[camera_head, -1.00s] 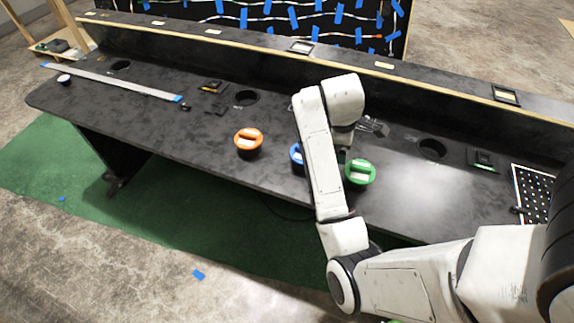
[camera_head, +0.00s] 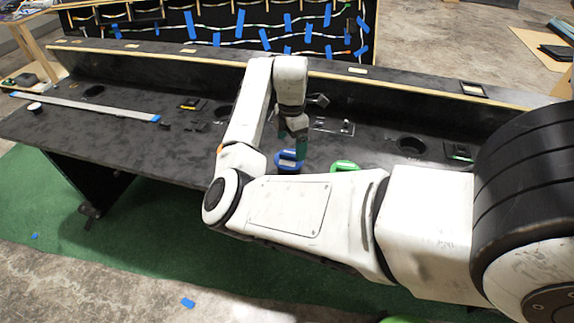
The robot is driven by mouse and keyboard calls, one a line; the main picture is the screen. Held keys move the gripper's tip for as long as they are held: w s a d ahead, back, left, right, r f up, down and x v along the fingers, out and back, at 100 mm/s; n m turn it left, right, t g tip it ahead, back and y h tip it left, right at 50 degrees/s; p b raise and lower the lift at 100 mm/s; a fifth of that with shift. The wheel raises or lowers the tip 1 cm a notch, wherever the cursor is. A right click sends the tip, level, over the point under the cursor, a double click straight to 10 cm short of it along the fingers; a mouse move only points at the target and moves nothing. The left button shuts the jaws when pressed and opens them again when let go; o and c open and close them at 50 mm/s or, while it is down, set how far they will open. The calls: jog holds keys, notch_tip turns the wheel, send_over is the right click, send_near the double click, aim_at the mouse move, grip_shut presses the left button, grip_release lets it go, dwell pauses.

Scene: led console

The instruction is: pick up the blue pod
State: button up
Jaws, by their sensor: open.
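The blue pod (camera_head: 287,162) stands on the dark console table (camera_head: 120,140), its lid showing near the front edge. My gripper (camera_head: 301,148) points down from the end of my arm, at the far right side of the blue pod's lid. Its jaws are open; the fingertips are small and partly hidden, so I cannot tell whether they touch the pod. A green pod (camera_head: 345,166) stands to the right, mostly hidden behind my arm. Only a sliver of an orange pod (camera_head: 219,150) shows beside my arm on the left.
A long grey bar with blue ends (camera_head: 85,106) lies on the left of the table. Round holes, such as the one at right (camera_head: 411,146), open in the tabletop. A raised ledge (camera_head: 400,80) runs along the back. The left part of the table has free room.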

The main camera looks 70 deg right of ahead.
aim_at(289, 154)
jog(key=shift+w+a+f, duration=0.1)
jog(key=shift+w+f, duration=0.05)
jog(key=shift+f, duration=1.65)
jog(key=shift+w+a+f, duration=0.1)
jog(key=shift+f, duration=1.65)
jog(key=c, duration=0.7)
jog(key=shift+r, duration=0.1)
